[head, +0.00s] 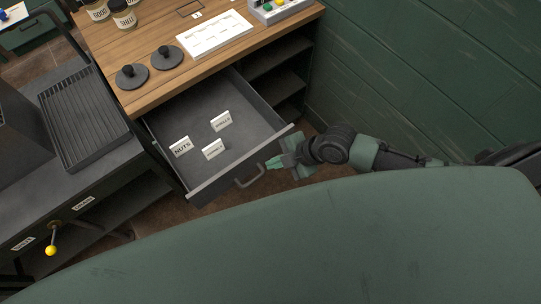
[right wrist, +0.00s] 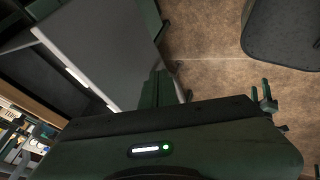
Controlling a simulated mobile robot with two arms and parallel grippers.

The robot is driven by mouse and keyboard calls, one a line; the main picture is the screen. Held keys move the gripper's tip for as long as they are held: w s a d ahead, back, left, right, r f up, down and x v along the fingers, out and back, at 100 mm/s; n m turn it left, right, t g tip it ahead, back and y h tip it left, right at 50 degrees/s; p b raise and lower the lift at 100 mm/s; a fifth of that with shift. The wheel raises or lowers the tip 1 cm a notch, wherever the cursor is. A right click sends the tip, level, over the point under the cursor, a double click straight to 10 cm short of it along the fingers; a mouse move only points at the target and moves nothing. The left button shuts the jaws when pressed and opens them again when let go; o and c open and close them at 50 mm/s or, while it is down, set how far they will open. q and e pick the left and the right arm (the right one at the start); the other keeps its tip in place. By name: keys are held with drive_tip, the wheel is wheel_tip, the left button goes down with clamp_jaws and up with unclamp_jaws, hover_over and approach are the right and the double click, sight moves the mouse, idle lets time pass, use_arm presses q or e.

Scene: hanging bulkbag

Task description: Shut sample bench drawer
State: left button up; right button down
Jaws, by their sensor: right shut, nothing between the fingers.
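The sample bench drawer (head: 197,142) stands pulled out from under the wooden bench top in the head view. Its grey front carries a bar handle (head: 251,181). Several white label cards lie or stand inside, one reading NUTS (head: 181,147). My right gripper (head: 273,163) is shut and empty, close to the right part of the drawer front, near the handle's right end. I cannot tell whether it touches. In the right wrist view a grey panel (right wrist: 110,45), apparently the drawer front, lies beside the shut fingers (right wrist: 158,90). My left gripper is not in view.
The wooden bench top (head: 145,98) bears black round-knobbed weights (head: 166,57), a white tray (head: 214,35) and jars. A dark bench with a ribbed rack (head: 82,118) stands left of the drawer. A green wall (head: 430,70) is on the right.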

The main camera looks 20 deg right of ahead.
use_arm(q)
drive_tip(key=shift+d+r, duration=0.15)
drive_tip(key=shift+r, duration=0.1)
use_arm(e)
drive_tip(key=shift+w+a, duration=0.3)
drive_tip(key=shift+w, duration=0.55)
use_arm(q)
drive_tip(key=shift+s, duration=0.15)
